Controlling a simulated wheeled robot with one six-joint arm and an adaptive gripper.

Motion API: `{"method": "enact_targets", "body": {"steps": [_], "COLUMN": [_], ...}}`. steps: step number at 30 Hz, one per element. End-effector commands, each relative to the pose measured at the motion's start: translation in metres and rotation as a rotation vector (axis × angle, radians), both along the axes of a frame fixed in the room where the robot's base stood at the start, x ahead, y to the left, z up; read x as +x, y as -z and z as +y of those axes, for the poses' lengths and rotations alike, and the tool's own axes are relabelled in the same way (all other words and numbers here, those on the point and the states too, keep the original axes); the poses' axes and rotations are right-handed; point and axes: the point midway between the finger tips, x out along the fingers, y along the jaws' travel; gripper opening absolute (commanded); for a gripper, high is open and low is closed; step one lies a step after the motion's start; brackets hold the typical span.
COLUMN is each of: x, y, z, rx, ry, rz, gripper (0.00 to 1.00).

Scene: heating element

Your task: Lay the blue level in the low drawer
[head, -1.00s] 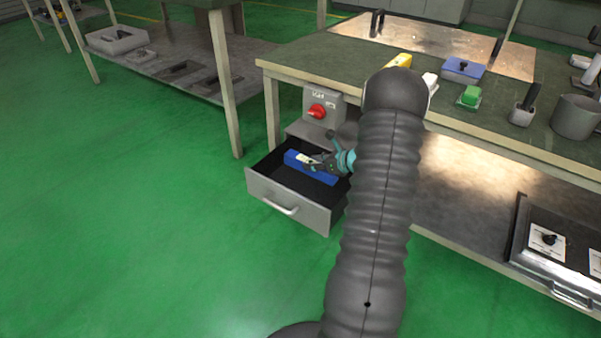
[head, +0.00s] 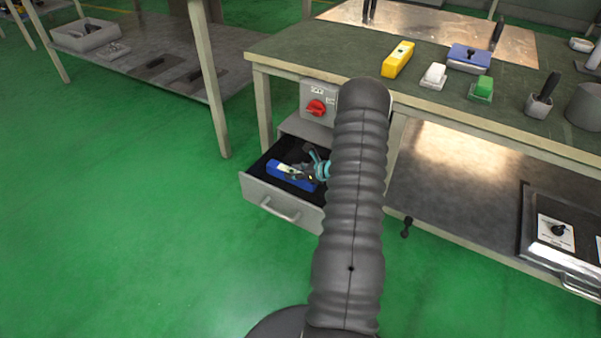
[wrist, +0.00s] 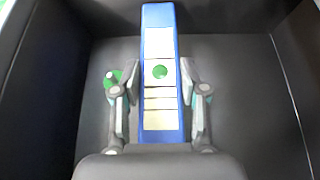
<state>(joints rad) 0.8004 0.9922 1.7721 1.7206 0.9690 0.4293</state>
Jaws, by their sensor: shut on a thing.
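The blue level (head: 291,176) is a long blue bar with pale panels and a round green vial. In the wrist view the level (wrist: 160,20) stands lengthwise between the two fingers of my gripper (wrist: 160,88), which is shut on it. The low drawer (head: 270,203) is pulled open under the bench, with grey front and dark inside. My gripper (head: 312,172) and the level are within the drawer's opening. The dark drawer floor (wrist: 240,90) shows around the level in the wrist view. Whether the level touches the floor I cannot tell. My arm hides the drawer's right part.
A grey box with a red knob (head: 316,108) sits just above the drawer. The green bench top (head: 300,55) holds a yellow level (head: 398,59), a white block (head: 433,75), a green block (head: 481,88) and a blue block (head: 468,57). Green floor lies free at left.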

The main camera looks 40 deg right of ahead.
Motion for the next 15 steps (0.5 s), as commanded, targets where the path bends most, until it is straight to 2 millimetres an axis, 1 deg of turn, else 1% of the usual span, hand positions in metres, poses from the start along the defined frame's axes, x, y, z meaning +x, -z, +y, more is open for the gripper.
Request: {"method": "enact_targets", "body": {"steps": [1,4,9,15], "x": [0.0,0.0,0.005,0.016], "y": [0.01,0.02,0.018,0.018], "z": [-0.001,-0.001,-0.013,-0.04], "rx": [0.001,0.001,-0.002,-0.002], "ry": [0.0,0.001,0.003,0.003], "rz": [-0.001,-0.001,-0.004,-0.003], "gripper": [0.0,0.0,0.0,0.0]}}
